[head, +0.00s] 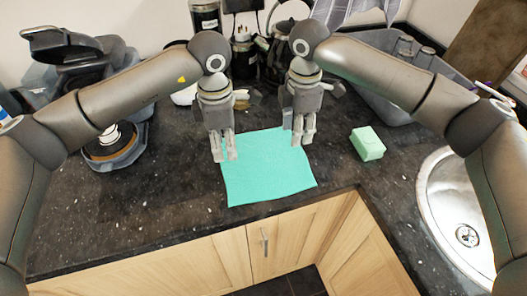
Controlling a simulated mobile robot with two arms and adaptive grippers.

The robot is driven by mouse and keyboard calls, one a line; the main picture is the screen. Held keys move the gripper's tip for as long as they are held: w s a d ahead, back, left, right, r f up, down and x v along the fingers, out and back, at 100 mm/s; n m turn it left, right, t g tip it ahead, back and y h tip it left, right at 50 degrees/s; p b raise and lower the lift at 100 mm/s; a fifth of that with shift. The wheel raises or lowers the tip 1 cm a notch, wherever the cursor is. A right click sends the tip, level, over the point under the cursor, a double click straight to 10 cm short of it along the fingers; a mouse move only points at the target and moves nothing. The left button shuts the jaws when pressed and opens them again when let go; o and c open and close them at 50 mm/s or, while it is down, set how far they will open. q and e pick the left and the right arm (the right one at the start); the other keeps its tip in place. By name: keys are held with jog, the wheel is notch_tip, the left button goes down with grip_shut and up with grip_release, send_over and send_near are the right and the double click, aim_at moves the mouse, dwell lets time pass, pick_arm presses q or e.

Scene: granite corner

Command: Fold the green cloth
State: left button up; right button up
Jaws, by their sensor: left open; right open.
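The green cloth (268,176) lies flat and spread out on the dark granite counter, near its front edge. My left gripper (225,157) is open and points down at the cloth's left edge, by its upper left part. My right gripper (303,138) is open and points down at the cloth's upper right corner. Both grippers look empty. The grippers hide parts of the cloth's far corners. I cannot tell whether the fingertips touch the cloth.
A light green block (367,144) sits on the counter right of the cloth. A round metal sink (436,205) is at the right. A grey bin (396,112) and jars (244,58) stand behind. A dark appliance (108,150) is at the left. The counter left of the cloth is clear.

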aim_at(228, 169)
pick_arm(q)
jog(key=f, duration=0.2)
jog(key=shift+s+f, duration=0.3)
jog(key=shift+s, duration=0.1)
pick_arm(e)
jog(key=f, duration=0.2)
jog(key=shift+s+f, duration=0.35)
jog(key=shift+s, duration=0.05)
pick_arm(q)
jog(key=f, duration=0.2)
jog(key=w+f, duration=0.1)
jog(key=f, duration=0.1)
pick_arm(e)
jog(key=f, duration=0.2)
jog(key=w+f, duration=0.1)
jog(key=f, duration=0.1)
jog(key=shift+d, duration=0.1)
pick_arm(q)
jog(key=shift+s+f, duration=0.1)
jog(key=shift+s, duration=0.1)
pick_arm(e)
jog(key=shift+s+f, duration=0.1)
jog(key=shift+s, duration=0.1)
